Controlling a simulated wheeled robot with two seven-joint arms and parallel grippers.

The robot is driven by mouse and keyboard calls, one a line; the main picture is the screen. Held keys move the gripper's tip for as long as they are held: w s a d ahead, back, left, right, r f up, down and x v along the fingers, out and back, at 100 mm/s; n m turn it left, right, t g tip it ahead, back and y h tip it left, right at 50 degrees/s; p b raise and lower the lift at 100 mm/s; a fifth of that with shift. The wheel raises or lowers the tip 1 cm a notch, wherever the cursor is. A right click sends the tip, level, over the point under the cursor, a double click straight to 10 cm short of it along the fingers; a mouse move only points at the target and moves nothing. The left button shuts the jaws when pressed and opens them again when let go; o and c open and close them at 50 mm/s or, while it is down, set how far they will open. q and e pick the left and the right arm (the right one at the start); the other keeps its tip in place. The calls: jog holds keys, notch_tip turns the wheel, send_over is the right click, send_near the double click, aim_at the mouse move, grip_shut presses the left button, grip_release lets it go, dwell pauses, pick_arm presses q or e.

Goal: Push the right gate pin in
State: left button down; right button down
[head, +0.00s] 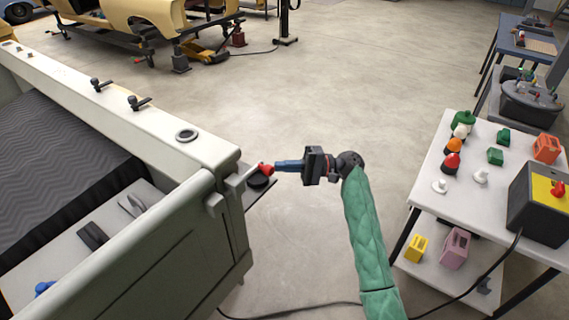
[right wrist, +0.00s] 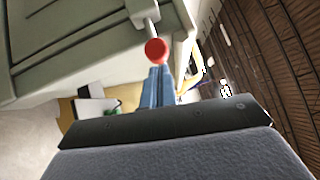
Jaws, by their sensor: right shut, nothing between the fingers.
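The right gate pin (head: 265,169) has a red knob and a pale rod that runs into the corner of the truck bed's gate. Its red knob also shows in the right wrist view (right wrist: 156,51). My right gripper (head: 276,166) is shut and empty, with its blue fingertips at the red knob. In the right wrist view the shut fingers (right wrist: 156,75) point straight at the knob; whether they touch it I cannot tell. The gate (head: 170,250) stands upright against the end of the bed wall. My left gripper is not in view.
The bed wall (head: 130,112) runs along the left, with black fittings on top. A dark round piece (head: 258,182) is beneath the pin. A white table (head: 425,190) with coloured parts stands at the right. The floor between is clear except for a cable.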

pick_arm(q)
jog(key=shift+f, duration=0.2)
pick_arm(e)
jog(key=shift+s, duration=0.1)
